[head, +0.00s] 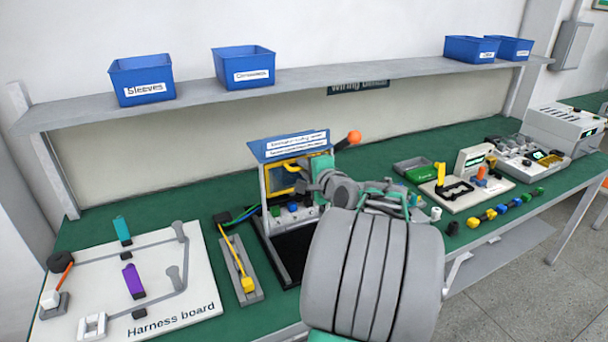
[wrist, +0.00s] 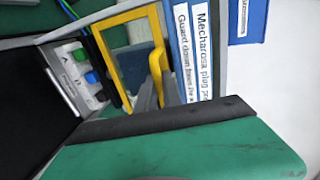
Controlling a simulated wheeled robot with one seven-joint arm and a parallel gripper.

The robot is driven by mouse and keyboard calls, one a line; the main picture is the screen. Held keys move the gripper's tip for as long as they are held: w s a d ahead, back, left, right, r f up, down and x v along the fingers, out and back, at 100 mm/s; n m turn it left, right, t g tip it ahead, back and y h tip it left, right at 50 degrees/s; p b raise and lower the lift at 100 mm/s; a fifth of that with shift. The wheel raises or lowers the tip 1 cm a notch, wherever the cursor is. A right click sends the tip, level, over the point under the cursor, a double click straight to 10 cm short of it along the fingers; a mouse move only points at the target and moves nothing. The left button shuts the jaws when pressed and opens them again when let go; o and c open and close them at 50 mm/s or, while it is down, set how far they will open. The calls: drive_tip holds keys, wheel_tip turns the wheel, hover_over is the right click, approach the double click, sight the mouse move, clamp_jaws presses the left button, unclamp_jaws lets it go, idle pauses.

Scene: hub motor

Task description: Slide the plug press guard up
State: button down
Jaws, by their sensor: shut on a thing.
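The plug press (head: 262,186) stands on the green bench, under a blue and white sign (head: 290,145). Its guard (head: 277,182) is a yellow frame with a clear pane, just below the sign and above the buttons. In the wrist view the guard (wrist: 97,57) fills the upper middle, with its yellow handle (wrist: 156,62) on the sign side. My gripper (wrist: 148,92) is shut on the handle; its grey fingertips meet the bar.
An orange ball knob (head: 354,137) sticks out at the press's upper right. A yellow connector (head: 248,284) lies in a grey holder left of the press. The harness board (head: 200,290) is farther left.

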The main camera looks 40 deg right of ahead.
drive_tip(key=c, duration=1.5)
unclamp_jaws()
drive_tip(key=b+v, duration=0.1)
drive_tip(key=v, duration=0.6)
drive_tip(key=shift+s+a+r, duration=0.1)
drive_tip(key=shift+s+a, duration=0.1)
drive_tip(key=shift+s, duration=0.15)
